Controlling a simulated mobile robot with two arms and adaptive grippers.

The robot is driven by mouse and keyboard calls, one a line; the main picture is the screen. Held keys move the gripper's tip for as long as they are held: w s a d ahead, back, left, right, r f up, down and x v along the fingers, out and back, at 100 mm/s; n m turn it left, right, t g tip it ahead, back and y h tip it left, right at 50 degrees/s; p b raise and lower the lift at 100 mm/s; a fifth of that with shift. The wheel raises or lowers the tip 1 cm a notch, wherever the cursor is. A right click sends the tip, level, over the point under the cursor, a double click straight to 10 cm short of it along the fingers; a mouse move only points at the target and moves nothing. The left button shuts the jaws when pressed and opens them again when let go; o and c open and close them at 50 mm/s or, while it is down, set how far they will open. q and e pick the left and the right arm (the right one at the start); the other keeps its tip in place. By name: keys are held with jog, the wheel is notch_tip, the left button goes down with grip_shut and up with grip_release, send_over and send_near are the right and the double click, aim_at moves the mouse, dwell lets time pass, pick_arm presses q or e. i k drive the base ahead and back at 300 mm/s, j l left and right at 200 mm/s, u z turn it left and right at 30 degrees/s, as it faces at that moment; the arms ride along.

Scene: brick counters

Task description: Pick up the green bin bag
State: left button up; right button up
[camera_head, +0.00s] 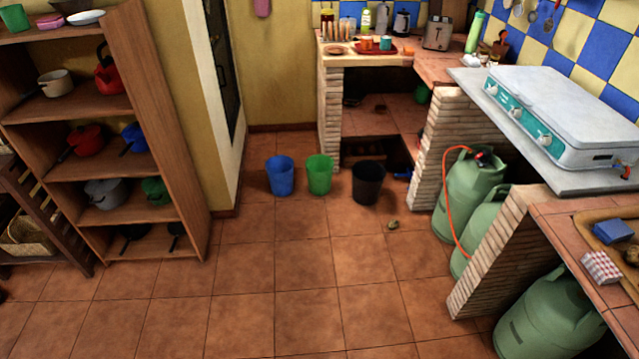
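A green bin (319,175) stands upright on the tiled floor, in the middle of the head view. It stands between a blue bin (280,177) on its left and a black bin (367,184) on its right, with small gaps between them. I cannot tell a separate green bag from the green bin at this size. Neither of my grippers shows in the head view.
A wooden shelf (165,100) with pots stands at the left. Brick counters (450,135) with green gas cylinders (468,196) stand at the right. A small object (393,225) lies on the floor near the black bin. The floor in front is otherwise clear.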

aim_at(318, 168)
jog(key=i+l+u, duration=0.15)
jog(key=i, duration=1.25)
jog(key=j, duration=0.1)
